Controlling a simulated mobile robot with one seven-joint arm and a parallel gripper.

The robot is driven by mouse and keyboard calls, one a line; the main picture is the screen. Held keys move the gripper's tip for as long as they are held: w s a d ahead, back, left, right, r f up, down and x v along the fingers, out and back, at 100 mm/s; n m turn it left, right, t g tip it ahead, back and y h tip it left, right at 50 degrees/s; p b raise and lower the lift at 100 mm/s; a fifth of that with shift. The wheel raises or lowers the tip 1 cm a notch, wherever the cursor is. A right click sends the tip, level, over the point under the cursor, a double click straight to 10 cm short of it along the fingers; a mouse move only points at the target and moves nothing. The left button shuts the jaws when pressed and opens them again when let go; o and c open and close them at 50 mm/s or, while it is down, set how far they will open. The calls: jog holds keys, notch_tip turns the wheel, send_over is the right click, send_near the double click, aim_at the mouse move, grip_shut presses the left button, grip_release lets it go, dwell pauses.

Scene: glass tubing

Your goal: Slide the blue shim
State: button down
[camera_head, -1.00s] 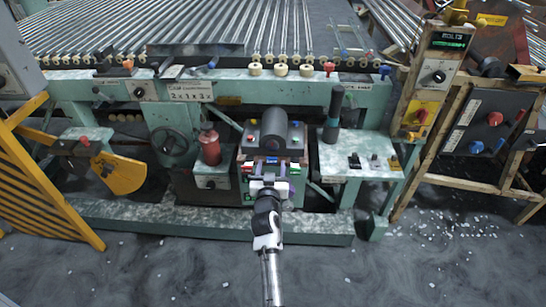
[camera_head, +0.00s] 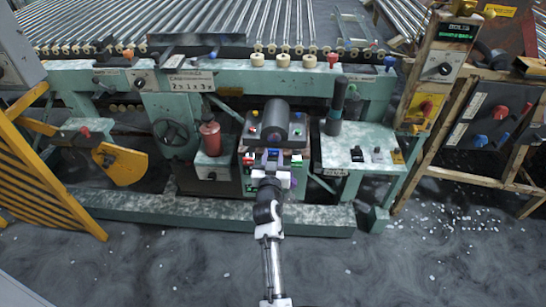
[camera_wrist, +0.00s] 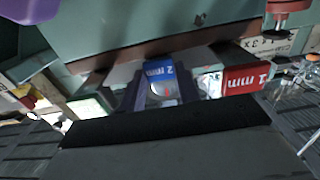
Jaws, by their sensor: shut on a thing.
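The blue shim (camera_head: 272,153) sits in the front of the small machine block, between a red shim (camera_head: 248,159) and a green one (camera_head: 297,161). In the wrist view the blue shim (camera_wrist: 158,71) reads 2 mm upside down, with the red shim (camera_wrist: 245,79), marked 1 mm, to its right. My gripper (camera_head: 271,168) reaches the block from the front. In the wrist view my gripper (camera_wrist: 166,92) is shut on the blue shim, one finger on each side. The shim's lower part is hidden by the fingers and the dark wrist part.
A grey roller (camera_head: 275,121) lies on top of the block. A red bottle (camera_head: 210,137) stands to its left and a dark upright handle (camera_head: 336,105) to its right. The bench's low green rail (camera_head: 180,209) runs along the floor.

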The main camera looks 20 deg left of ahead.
jog(key=v, duration=0.4)
jog(key=shift+s+d+f+b, duration=0.1)
jog(key=shift+s+b, duration=0.25)
jog(key=shift+s, duration=0.05)
jog(key=c, duration=1)
grip_release()
jog(key=shift+s, duration=0.1)
